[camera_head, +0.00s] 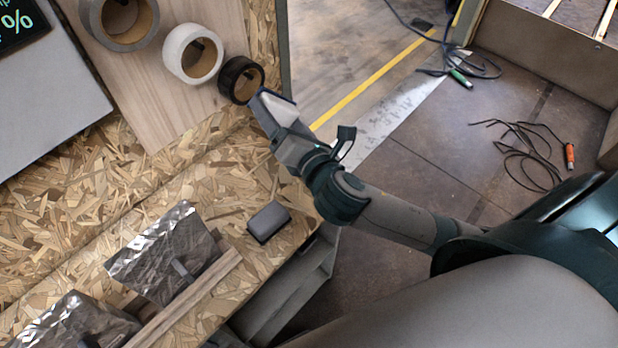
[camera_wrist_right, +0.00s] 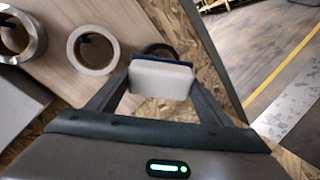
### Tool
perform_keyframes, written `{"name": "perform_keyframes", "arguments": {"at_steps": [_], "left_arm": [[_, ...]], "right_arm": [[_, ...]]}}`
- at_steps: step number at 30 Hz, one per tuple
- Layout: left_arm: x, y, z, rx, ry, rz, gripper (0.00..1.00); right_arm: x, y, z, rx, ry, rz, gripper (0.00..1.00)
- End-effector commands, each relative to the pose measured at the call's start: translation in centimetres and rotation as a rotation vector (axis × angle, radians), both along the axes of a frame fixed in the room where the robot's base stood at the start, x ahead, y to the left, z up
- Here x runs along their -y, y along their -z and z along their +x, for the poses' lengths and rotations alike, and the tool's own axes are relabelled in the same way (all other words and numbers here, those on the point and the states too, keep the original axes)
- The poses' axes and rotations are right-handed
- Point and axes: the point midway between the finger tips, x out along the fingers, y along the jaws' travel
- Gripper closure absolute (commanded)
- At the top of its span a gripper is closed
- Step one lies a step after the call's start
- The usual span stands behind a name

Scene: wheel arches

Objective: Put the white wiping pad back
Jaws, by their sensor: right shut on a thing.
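The white wiping pad (camera_wrist_right: 160,78) has a dark blue backing and shows between the two fingers in the right wrist view. My right gripper (camera_head: 274,108) is shut on it, with one finger on each side. The head view shows the pad only partly and at a slant. Whether the pad touches anything below cannot be told. My left gripper is not in view.
A small dark case (camera_head: 268,222) lies on the chipboard bench (camera_head: 75,195). Foil-covered blocks (camera_head: 165,250) stand by a wooden strip. Cables (camera_head: 525,150) lie on the floor.

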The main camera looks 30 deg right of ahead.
Motion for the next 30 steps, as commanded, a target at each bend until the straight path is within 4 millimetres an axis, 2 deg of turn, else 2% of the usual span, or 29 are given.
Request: {"name": "perform_keyframes", "arguments": {"at_steps": [11,17,24,30], "left_arm": [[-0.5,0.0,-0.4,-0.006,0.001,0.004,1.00],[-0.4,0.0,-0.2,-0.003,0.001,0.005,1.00],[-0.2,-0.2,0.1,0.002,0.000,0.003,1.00],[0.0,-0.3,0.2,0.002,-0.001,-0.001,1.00]], "right_arm": [[0.0,0.0,0.0,-0.003,-0.001,0.000,0.52],[-0.6,1.0,0.5,-0.052,-0.030,0.003,0.52],[-2.4,4.2,0.9,-0.249,-0.108,0.009,0.52],[-3.4,7.0,-0.2,-0.499,-0.166,0.003,0.52]]}}
